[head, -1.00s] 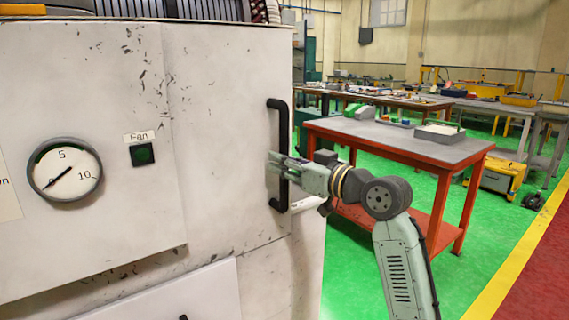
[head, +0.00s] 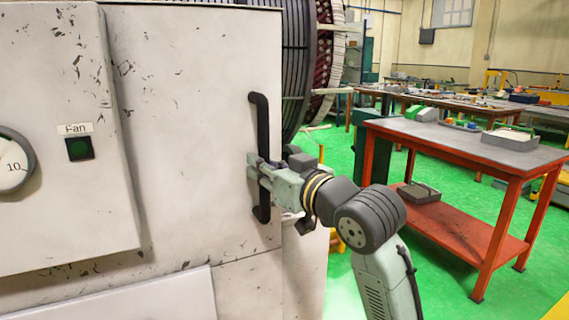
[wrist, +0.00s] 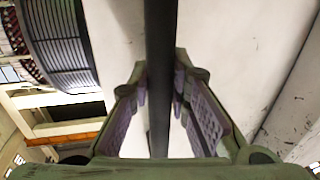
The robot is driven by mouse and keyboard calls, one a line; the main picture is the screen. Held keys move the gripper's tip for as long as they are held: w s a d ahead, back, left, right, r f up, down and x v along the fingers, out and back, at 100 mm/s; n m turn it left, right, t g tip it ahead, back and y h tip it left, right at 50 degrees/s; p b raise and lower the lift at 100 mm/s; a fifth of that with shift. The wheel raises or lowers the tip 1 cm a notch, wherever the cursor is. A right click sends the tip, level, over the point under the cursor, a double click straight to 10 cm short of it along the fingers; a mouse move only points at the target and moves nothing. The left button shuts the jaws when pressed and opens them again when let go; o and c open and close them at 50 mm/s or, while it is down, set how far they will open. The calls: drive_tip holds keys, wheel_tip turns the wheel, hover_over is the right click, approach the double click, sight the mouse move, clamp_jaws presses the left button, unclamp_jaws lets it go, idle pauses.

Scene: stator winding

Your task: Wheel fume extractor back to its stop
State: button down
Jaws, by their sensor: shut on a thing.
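The fume extractor is a large scuffed white cabinet (head: 190,130) that fills the left of the head view. It has a round gauge (head: 14,162) and a green button labelled "Fan" (head: 79,148). A black vertical bar handle (head: 262,125) stands near its right edge. My gripper (head: 258,170) is shut on the handle, around its lower half. In the wrist view the handle (wrist: 160,60) runs between both finger pads of my gripper (wrist: 160,92). The cabinet's wheels are out of view.
A large black-ribbed stator (head: 300,65) stands close behind the cabinet. A red bench with a grey top (head: 470,145) stands to the right, with a tray (head: 510,139) on it.

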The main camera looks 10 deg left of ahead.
drive_tip(key=shift+s+a, duration=0.25)
drive_tip(key=shift+a, duration=0.1)
drive_tip(key=shift+s+a, duration=0.2)
drive_tip(key=shift+a, duration=0.05)
drive_tip(key=c, duration=1.5)
unclamp_jaws()
drive_tip(key=shift+a, duration=0.1)
drive_tip(key=v, duration=1.2)
